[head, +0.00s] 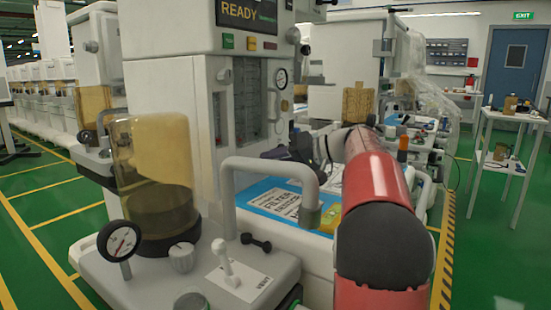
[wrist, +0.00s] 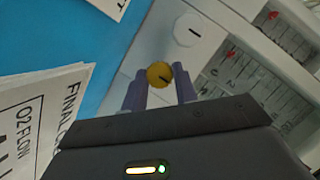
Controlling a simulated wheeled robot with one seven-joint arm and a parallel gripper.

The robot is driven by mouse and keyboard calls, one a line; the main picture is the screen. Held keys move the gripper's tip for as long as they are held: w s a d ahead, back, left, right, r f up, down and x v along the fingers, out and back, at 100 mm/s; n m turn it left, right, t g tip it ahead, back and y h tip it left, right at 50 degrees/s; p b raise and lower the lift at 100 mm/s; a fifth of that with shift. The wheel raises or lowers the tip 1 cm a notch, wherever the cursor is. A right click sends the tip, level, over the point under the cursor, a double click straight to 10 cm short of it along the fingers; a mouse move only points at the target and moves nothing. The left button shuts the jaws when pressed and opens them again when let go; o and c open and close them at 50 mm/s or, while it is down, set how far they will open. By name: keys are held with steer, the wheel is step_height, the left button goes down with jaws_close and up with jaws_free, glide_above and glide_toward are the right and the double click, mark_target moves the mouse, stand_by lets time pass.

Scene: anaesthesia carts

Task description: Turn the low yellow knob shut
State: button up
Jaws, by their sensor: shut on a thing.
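The yellow knob (wrist: 159,73) is round, with a dark line mark on its face. In the wrist view it sits between the two purple-grey fingers of my gripper (wrist: 160,82), which is shut on it. A pale knob (wrist: 190,29) with a dark mark sits just beyond it, clear of the fingers. In the head view my red and dark arm reaches to the cart (head: 218,120), and my gripper (head: 293,150) is at its front, partly hidden. The yellow knob cannot be made out in the head view.
Printed papers (wrist: 40,118) lie on the blue worktop (wrist: 75,40) beside my gripper. A grey rail (head: 265,167) stands in front of the worktop. A canister (head: 155,180) and a gauge (head: 119,241) are on the left. Flowmeter tubes (wrist: 240,70) are close on the right in the wrist view.

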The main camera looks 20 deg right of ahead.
steer(key=o, duration=1)
steer(key=shift+c, duration=0.2)
steer(key=v, duration=0.7)
steer(key=shift+s+d+r, duration=0.1)
steer(key=shift+s+d, duration=0.15)
steer(key=shift+d, duration=0.05)
